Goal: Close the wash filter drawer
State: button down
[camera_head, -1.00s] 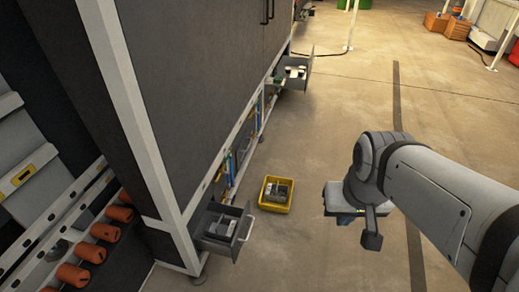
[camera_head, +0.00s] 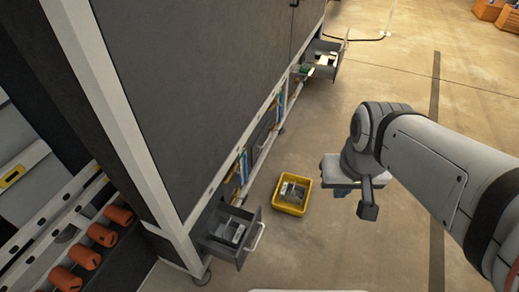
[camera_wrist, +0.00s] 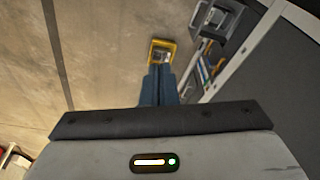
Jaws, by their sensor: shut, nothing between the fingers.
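Two grey drawers stand open at the foot of a dark cabinet. The near drawer (camera_head: 232,238) has a pale handle and holds grey items; the far drawer (camera_head: 326,62) holds pale items. I cannot tell which is the wash filter drawer. An open drawer (camera_wrist: 215,20) also shows at the top of the wrist view. My gripper (camera_wrist: 160,68) is shut and empty, its blue fingers together. In the head view my gripper (camera_head: 342,191) is partly hidden under the wrist, right of the near drawer and apart from both drawers.
A yellow bin (camera_head: 292,208) with grey items sits on the floor between the near drawer and my gripper. The dark cabinet (camera_head: 180,90) fills the left. Orange rollers (camera_head: 101,235) line a rack at lower left. Floor (camera_head: 380,265) on the right is clear.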

jog(key=w+a+f+m+g+y+b, duration=0.1)
jog(key=w+a+f+m+y+b, duration=0.3)
jog(key=f, duration=0.6)
jog(key=w+a+f+m+g+y+b, duration=0.1)
jog(key=w+a+f+m+b, duration=0.15)
jog(key=f+b, duration=0.55)
jog(key=w+a+f+m+g+y+b, duration=0.1)
jog(key=w+a+f+m+y+b, duration=0.25)
jog(key=f, duration=0.85)
jog(key=m+t+b, duration=0.4)
jog(key=m+b, duration=0.5)
jog(key=m, duration=0.3)
send_near(250, 233)
jog(key=shift+y, duration=0.25)
jog(key=b+x, duration=0.3)
jog(key=x, duration=0.2)
jog(key=shift+s, duration=0.15)
jog(key=shift+a, duration=0.2)
